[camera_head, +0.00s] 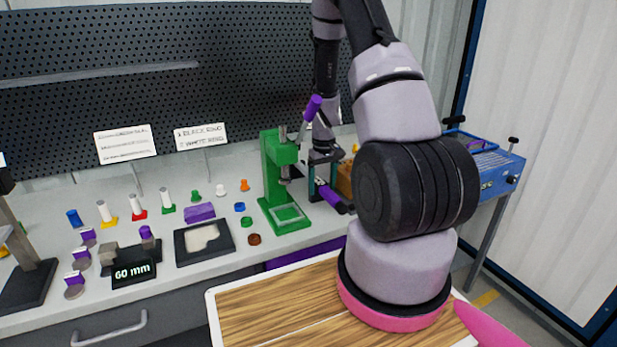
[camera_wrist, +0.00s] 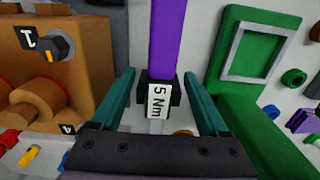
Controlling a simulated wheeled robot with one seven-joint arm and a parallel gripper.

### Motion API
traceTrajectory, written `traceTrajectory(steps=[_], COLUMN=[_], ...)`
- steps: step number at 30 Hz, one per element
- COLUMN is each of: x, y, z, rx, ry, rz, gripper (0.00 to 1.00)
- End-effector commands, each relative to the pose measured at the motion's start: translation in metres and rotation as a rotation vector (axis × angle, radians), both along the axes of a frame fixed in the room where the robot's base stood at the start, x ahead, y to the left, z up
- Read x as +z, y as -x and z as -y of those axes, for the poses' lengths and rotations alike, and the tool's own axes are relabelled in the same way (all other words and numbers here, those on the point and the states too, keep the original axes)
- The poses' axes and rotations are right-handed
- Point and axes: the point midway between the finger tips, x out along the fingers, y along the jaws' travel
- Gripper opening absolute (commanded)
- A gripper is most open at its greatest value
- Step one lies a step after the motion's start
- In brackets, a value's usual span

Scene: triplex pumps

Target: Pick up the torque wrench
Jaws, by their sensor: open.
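The torque wrench (camera_wrist: 163,40) has a purple handle and a black block with a white "5 Nm" label. In the wrist view it runs up the middle of the picture, between the two teal fingers of my gripper (camera_wrist: 158,75). The fingers are apart, one on each side, with visible gaps to the wrench. In the head view the wrench (camera_head: 330,195) lies on the bench right of the green press, under my gripper (camera_head: 322,170). The part of the wrench nearest the palm is hidden in the wrist view.
The green press (camera_head: 279,180) stands close to the left of my gripper; it also shows at right in the wrist view (camera_wrist: 225,75). A brown-orange block with knobs (camera_wrist: 80,75) stands close on the other side. Small coloured parts and a black tray (camera_head: 205,260) cover the bench further left.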

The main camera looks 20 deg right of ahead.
Motion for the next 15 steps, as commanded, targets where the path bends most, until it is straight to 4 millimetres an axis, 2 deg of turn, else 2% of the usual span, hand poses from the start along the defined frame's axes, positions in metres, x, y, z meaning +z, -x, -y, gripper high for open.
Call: traceTrajectory(steps=[7, 15], x=[-0.037, -0.045], y=[0.003, 0.002], z=[-0.001, -0.001], rx=[-0.001, 0.0], ry=[-0.002, 0.0], rz=[-0.003, 0.0], gripper=[0.78, 0.78])
